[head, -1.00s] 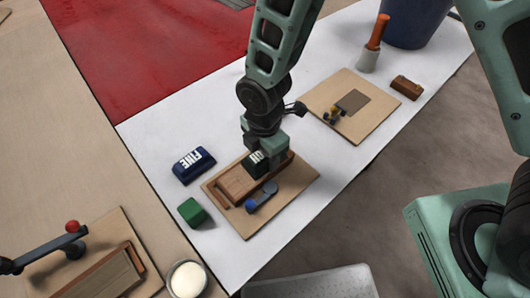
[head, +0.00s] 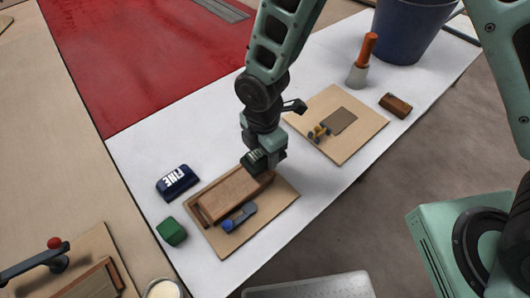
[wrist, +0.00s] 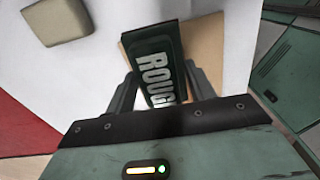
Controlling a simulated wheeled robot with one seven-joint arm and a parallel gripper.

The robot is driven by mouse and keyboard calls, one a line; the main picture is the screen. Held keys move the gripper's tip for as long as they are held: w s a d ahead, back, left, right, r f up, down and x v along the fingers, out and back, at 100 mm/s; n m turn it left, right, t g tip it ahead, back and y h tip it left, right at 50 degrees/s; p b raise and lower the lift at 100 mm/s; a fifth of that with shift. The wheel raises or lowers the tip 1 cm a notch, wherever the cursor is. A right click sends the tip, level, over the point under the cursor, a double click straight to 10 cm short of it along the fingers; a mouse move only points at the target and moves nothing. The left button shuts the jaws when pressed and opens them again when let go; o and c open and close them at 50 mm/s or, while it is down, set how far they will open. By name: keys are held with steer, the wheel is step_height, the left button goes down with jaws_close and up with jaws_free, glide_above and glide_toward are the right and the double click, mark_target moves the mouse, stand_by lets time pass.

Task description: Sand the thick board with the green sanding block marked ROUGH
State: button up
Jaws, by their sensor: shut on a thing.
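The thick board (head: 228,196) is a brown wooden piece clamped in a fixture on a tan base plate (head: 272,212), with a blue-knobbed lever (head: 238,217) along its near side. The dark green sanding block (head: 256,163) is at the board's far right end in the head view. My gripper (head: 266,158) is shut on it. In the wrist view the block (wrist: 155,65) sits between both fingers, its white ROUGH lettering facing the camera. Whether its underside touches the board is hidden. A dark blue block marked FINE (head: 177,182) lies left of the board.
Another tan plate (head: 358,139), an orange-handled tool (head: 364,58), a brown block (head: 395,105) and a blue bucket (head: 410,30) are at the back right. White table is clear behind the board.

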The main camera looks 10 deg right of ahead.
steer(key=shift+r+p, duration=1.5)
steer(key=shift+r, duration=0.85)
